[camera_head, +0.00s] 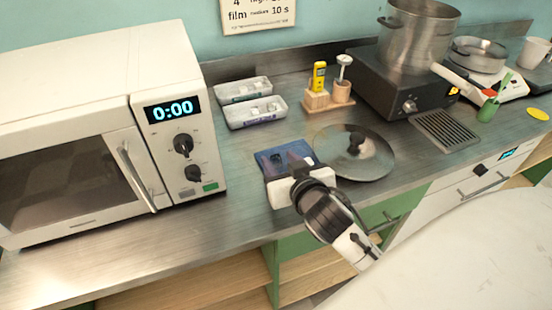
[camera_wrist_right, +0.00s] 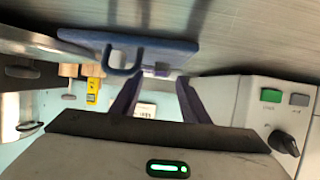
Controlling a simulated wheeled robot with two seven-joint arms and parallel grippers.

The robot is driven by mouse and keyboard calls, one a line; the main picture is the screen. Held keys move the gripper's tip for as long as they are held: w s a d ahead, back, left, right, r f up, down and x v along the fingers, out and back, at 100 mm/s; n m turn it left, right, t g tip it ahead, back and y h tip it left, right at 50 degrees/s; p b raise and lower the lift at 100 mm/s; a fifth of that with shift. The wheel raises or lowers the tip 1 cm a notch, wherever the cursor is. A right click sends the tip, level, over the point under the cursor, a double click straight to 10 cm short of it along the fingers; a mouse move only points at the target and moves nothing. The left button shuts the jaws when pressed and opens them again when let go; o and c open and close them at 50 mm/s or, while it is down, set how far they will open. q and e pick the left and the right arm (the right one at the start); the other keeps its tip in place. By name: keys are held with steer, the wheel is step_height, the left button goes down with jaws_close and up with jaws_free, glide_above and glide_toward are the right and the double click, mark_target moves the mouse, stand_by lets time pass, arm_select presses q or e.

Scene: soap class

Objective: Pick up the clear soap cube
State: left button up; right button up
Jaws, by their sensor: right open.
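My right gripper (camera_head: 290,165) reaches in from the lower right, low over a blue board (camera_head: 266,155) on the steel counter. In the right wrist view my right gripper (camera_wrist_right: 157,97) has its two fingers spread apart, with nothing seen held between them. The blue board (camera_wrist_right: 180,48) with its loop handle shows beyond the fingertips. A small pale, see-through patch (camera_wrist_right: 162,70) at the board may be the clear soap cube, but I cannot tell for sure. In the head view my gripper hides part of the board. My left gripper is not in view.
A microwave (camera_head: 100,130) stands to the left. A glass lid (camera_head: 375,165) lies just right of the board. Two white trays (camera_head: 264,114) with pale pieces and a wooden holder (camera_head: 316,100) stand behind. A pot (camera_head: 418,35) sits on a burner. The front left counter is clear.

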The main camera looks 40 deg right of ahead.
steer(key=shift+x, duration=1.2)
jaws_close()
